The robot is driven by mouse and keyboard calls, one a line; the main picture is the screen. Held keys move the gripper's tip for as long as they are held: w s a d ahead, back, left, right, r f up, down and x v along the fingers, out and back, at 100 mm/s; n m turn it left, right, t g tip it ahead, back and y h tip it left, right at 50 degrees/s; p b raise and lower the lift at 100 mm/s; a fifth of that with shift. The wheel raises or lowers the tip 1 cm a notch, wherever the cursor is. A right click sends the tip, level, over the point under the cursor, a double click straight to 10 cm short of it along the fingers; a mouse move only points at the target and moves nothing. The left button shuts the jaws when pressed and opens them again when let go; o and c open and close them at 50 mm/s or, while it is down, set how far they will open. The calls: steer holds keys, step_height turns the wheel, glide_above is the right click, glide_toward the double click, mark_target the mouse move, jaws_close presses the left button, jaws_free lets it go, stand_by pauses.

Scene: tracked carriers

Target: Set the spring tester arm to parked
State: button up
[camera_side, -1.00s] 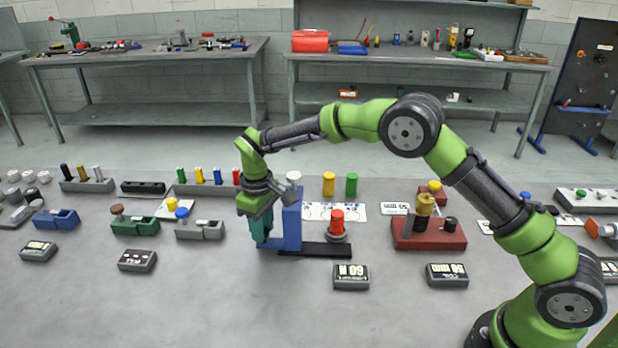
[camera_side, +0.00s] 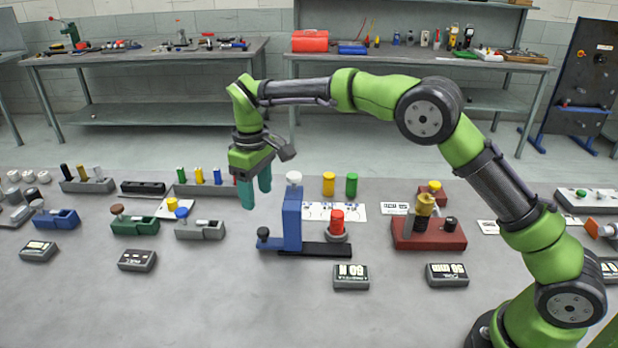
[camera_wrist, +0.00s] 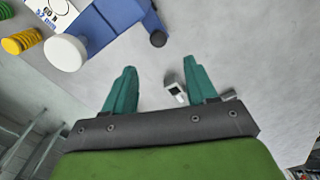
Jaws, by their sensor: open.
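The spring tester is a blue upright (camera_side: 292,220) on a black base (camera_side: 325,249). A white knob (camera_side: 294,178) tops it, and a red cylinder (camera_side: 337,221) stands on its right side. A short blue arm with a dark knob (camera_side: 263,232) sticks out low at its left. In the wrist view the tester (camera_wrist: 105,22) is at upper left, with its white knob (camera_wrist: 65,52) and dark knob (camera_wrist: 158,39). My gripper (camera_side: 256,193) is open and empty, above and left of the dark knob, apart from it. Its teal fingers (camera_wrist: 160,72) also show in the wrist view.
A display reading 60 N (camera_side: 351,277) lies in front of the tester. A red-brown fixture (camera_side: 428,236) stands to the right, a grey one (camera_side: 200,230) to the left. Yellow (camera_side: 328,184) and green (camera_side: 351,185) springs stand behind.

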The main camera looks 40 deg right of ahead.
step_height(320, 180, up, 7)
stand_by(0.3)
steer(key=s+d+r+m+t, duration=0.1)
steer(key=s+d+m+t, duration=0.1)
steer(key=s, duration=0.7)
steer(key=s+d+r+m+t+y, duration=0.1)
steer(key=s+d+m+t, duration=0.1)
steer(key=s+d, duration=0.4)
steer(key=s+d+r+m+t+y, duration=0.1)
steer(key=s+d+m+t, duration=0.2)
steer(key=s, duration=1.1)
steer(key=shift+s+d+m, duration=0.15)
steer(key=shift+d+m, duration=0.4)
steer(key=shift+m, duration=0.25)
